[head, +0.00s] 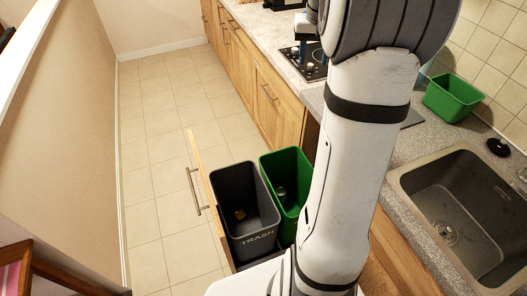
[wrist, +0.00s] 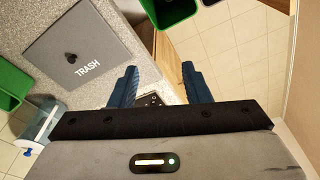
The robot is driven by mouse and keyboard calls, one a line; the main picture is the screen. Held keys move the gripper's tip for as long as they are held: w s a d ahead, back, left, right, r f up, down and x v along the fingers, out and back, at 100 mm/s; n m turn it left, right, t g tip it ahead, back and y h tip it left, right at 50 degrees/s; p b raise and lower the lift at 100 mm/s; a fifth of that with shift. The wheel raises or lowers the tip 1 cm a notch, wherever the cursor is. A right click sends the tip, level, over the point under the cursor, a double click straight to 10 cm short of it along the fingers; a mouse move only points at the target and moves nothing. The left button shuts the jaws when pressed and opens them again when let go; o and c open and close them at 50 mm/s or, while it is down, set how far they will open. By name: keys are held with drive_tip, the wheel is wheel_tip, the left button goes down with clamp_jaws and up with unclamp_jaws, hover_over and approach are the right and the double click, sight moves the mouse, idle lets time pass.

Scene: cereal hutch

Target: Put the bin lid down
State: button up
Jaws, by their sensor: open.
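The bin lid (wrist: 70,42) is a flat grey square with a black knob and the word TRASH. In the wrist view it lies on the speckled grey counter, left of my gripper (wrist: 160,82) and apart from it. In the head view only a dark edge of the lid (head: 412,118) shows beside my arm, which hides the rest. My gripper is open, with nothing between its blue fingers. The fingers also show in the head view (head: 303,49), above the counter by the cooktop. The grey trash bin (head: 242,207) stands lidless in the pulled-out drawer.
A green bin (head: 284,172) stands beside the trash bin in the drawer (head: 207,196). A green tub (head: 452,98) and a dark round object (head: 498,147) sit on the counter by the sink (head: 465,205). The tiled floor (head: 155,130) left of the drawer is clear.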

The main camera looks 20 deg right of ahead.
drive_tip(key=s+a+n+t, duration=0.1)
drive_tip(key=s+a, duration=0.3)
drive_tip(key=a, duration=0.3)
drive_tip(key=s+a+n, duration=0.1)
drive_tip(key=s+a, duration=0.3)
drive_tip(key=a, duration=0.2)
drive_tip(key=s+a+f+n+t, duration=0.1)
drive_tip(key=s+a+f, duration=0.4)
drive_tip(key=s+a, duration=0.5)
drive_tip(key=s+n, duration=0.1)
drive_tip(key=s, duration=0.3)
drive_tip(key=shift+f+n+y, duration=0.25)
drive_tip(key=shift+n+y, duration=0.15)
